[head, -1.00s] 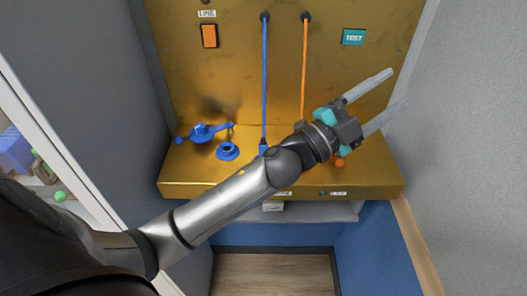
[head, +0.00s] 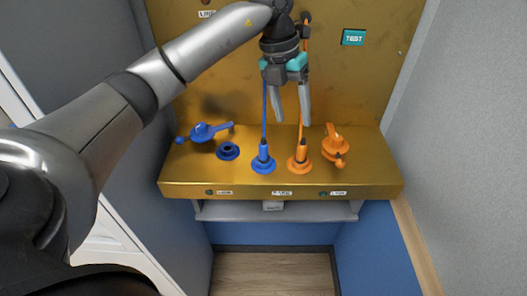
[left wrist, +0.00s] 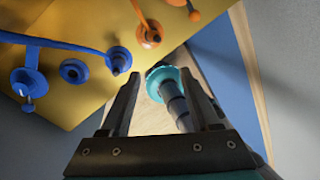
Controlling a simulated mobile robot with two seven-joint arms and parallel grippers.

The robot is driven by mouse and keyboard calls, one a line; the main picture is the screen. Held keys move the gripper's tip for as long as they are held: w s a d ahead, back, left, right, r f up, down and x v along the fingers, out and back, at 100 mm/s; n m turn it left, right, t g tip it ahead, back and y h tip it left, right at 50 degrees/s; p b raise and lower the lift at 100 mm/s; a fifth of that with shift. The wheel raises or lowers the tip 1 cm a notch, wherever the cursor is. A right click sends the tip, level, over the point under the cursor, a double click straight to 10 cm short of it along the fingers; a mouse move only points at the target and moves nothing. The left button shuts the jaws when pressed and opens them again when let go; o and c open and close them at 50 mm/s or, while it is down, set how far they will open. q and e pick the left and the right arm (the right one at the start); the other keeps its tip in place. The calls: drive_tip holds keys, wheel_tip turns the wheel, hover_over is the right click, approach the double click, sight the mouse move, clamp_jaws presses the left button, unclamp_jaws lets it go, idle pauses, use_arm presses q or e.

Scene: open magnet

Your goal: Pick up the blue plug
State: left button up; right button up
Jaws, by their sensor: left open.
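The blue plug (head: 263,152) stands upright at the blue round seat on the gold ledge, with its blue cable running up the gold panel. In the left wrist view, the blue plug (left wrist: 117,64) is just beyond the left fingertip, outside the gap between the fingers. My left gripper (head: 290,120) is open and empty, fingers pointing down, above and behind the blue and orange plugs. It also shows in the left wrist view (left wrist: 160,78). Part of the blue cable is hidden behind it in the head view. My right gripper is not in view.
The orange plug (head: 300,153) stands just right of the blue plug. An empty blue socket (head: 228,151) and a blue capped part (head: 203,132) are to the left. An orange capped part (head: 335,146) is to the right. The gold panel (head: 220,75) rises behind; grey walls flank it.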

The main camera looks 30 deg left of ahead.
sight(264, 144)
use_arm(q)
drive_tip(key=s+a+r+n+y, duration=0.1)
drive_tip(key=a+r+y, duration=0.15)
drive_tip(key=a, duration=0.35)
drive_tip(key=shift+g, duration=0.3)
wheel_tip(264, 144, down, 10)
drive_tip(key=shift+a+f, duration=0.1)
drive_tip(key=shift+a, duration=0.05)
drive_tip(key=shift+s+d+f, duration=0.1)
drive_tip(key=shift+f, duration=1.25)
drive_tip(key=shift+s+d+f, duration=0.1)
drive_tip(key=shift+f, duration=1.25)
clamp_jaws()
